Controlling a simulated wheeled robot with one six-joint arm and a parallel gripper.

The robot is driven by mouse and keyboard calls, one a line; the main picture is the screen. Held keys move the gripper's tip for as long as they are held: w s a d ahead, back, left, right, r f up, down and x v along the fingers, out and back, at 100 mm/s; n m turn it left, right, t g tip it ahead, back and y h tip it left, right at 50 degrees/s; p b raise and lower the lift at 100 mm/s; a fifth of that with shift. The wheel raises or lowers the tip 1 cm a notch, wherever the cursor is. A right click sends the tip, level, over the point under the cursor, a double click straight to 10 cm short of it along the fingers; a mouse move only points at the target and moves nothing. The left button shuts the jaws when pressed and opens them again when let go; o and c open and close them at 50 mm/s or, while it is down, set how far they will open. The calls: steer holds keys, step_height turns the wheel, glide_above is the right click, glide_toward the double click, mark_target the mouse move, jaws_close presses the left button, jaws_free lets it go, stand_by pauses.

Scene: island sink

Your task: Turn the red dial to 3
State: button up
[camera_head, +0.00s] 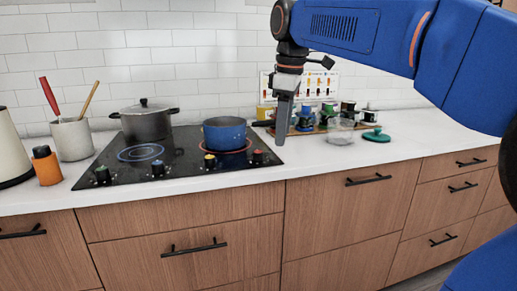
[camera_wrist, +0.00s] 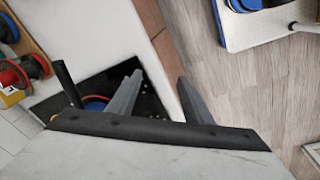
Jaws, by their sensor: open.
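The red dial (camera_head: 258,157) is at the right end of a row of knobs along the front edge of the black cooktop (camera_head: 195,168). Its pointer and markings are too small to read. My gripper (camera_head: 281,142) points down just right of the red dial in the head view, apart from it. In the wrist view its two grey fingers stand apart with nothing between them (camera_wrist: 158,80). I cannot make out the red dial in the wrist view.
A blue pot (camera_head: 224,132) stands on a red-ringed burner behind the dial, its dark handle pointing right. The yellow dial (camera_head: 210,161) is to the left. A grey lidded pot (camera_head: 146,122) stands farther left. A rack of spools (camera_head: 320,118) is behind right. The counter front right is clear.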

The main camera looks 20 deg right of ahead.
mark_target(258, 151)
steer(key=w+a+r+n+g, duration=0.25)
steer(key=w+r+n, duration=0.45)
steer(key=w, duration=0.4)
steer(key=shift+t, duration=0.35)
steer(key=f, duration=1.1)
steer(key=a+f, duration=0.1)
steer(key=f, duration=0.4)
steer(key=shift+w+f, duration=0.15)
steer(key=shift+w, duration=0.1)
steer(key=c, duration=1.1)
